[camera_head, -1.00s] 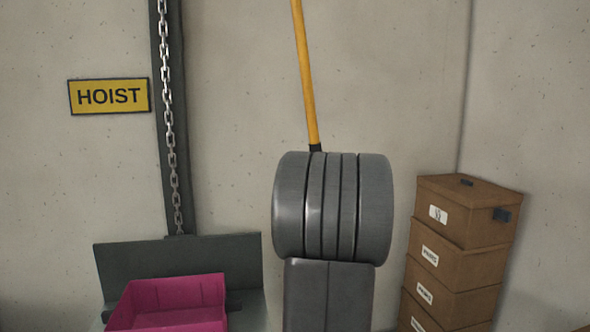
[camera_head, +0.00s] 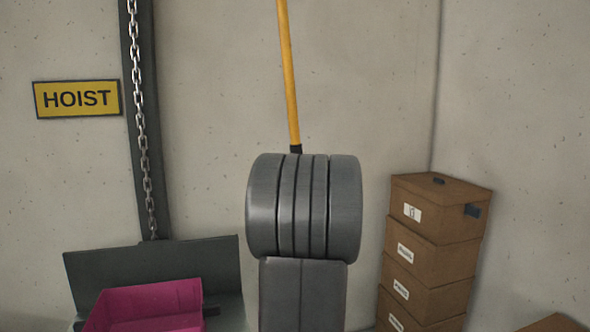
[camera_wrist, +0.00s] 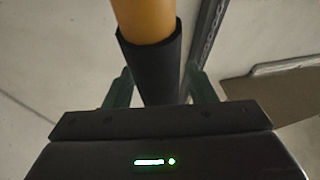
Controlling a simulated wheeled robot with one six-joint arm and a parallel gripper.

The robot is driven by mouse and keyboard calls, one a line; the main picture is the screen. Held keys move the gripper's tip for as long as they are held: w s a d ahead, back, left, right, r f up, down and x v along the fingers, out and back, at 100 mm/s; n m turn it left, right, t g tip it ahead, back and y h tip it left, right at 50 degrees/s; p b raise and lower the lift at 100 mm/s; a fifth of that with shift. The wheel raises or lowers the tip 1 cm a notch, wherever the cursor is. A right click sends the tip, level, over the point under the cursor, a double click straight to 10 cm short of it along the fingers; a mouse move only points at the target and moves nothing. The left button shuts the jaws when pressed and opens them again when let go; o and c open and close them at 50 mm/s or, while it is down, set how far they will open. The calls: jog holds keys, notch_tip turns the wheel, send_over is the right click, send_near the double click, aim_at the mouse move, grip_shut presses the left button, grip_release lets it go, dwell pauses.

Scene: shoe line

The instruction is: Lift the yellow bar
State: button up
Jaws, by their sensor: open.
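The yellow bar (camera_head: 290,80) hangs or stands nearly upright in the head view, its top beyond the upper edge. Its black lower end (camera_head: 296,149) drops out of sight behind my grey arm. In the wrist view the yellow bar (camera_wrist: 145,18) comes down from the top into a black sleeve (camera_wrist: 152,65). My gripper (camera_wrist: 158,72) is open, with one dark green finger on each side of the sleeve. The sleeve appears to lie between the fingers; whether either touches it I cannot tell. My gripper is hidden in the head view.
A stack of brown boxes (camera_head: 433,250) stands at right. A pink bin (camera_head: 150,303) sits at lower left before a dark panel (camera_head: 150,267). A chain (camera_head: 141,130) hangs along a dark post, beside a yellow HOIST sign (camera_head: 77,98). The wall behind the bar is bare.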

jog(key=b+v, duration=0.4)
jog(key=v, duration=0.9)
jog(key=shift+s+d+f, duration=0.2)
jog(key=shift+s, duration=0.1)
jog(key=p+x, duration=0.4)
jog(key=x, duration=0.9)
jog(key=shift+w+a+r, duration=0.15)
jog(key=shift+r, duration=0.05)
jog(key=shift+w+a, duration=0.1)
jog(key=shift+a, duration=0.15)
